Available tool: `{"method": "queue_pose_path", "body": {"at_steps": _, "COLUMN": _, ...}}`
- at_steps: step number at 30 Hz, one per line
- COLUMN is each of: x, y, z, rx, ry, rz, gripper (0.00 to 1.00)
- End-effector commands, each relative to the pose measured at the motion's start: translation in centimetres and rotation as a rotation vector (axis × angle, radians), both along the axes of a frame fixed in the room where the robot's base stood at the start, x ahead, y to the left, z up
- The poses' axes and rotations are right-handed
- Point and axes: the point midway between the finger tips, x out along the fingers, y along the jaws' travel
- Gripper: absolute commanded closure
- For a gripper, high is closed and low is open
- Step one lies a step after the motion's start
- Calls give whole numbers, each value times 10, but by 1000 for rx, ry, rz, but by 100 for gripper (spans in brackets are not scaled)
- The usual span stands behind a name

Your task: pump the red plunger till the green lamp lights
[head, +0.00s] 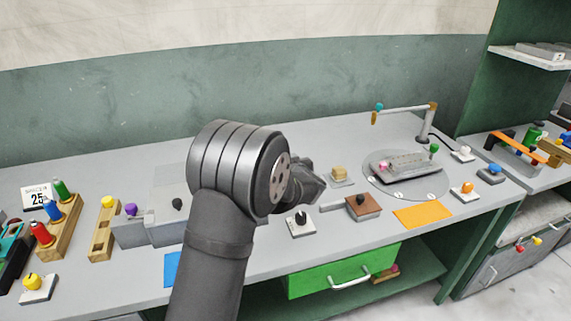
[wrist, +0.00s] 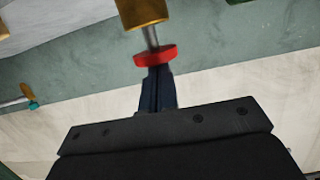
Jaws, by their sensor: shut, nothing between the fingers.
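The red plunger (wrist: 155,55) shows in the wrist view as a red disc on a short grey rod that runs into a brass-coloured cylinder (wrist: 143,12). My gripper (wrist: 157,72) is shut and empty, its dark fingertips right at the disc's edge. I cannot tell whether they touch it. In the head view my arm hides the plunger, and only part of my gripper (head: 308,187) shows beside the wrist. I cannot pick out a green lamp in either view.
A black-knobbed white switch box (head: 301,223) and a brown block (head: 364,207) stand right of my arm. A round grey plate (head: 376,180) with a metal piece lies further right. Coloured bottles in a wooden rack (head: 57,228) stand left. An orange mat (head: 424,214) lies near the front edge.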

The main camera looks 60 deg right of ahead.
Motion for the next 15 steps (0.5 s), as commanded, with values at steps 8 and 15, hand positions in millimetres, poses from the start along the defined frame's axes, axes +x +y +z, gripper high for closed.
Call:
{"method": "queue_pose_path", "body": {"at_steps": 8, "x": -25, "y": 23, "z": 37, "rx": -2, "ry": -1, "rz": -4, "gripper": 100}}
{"method": "queue_pose_path", "body": {"at_steps": 15, "x": -56, "y": 55, "z": 48, "rx": -2, "ry": -2, "rz": -2, "gripper": 100}}
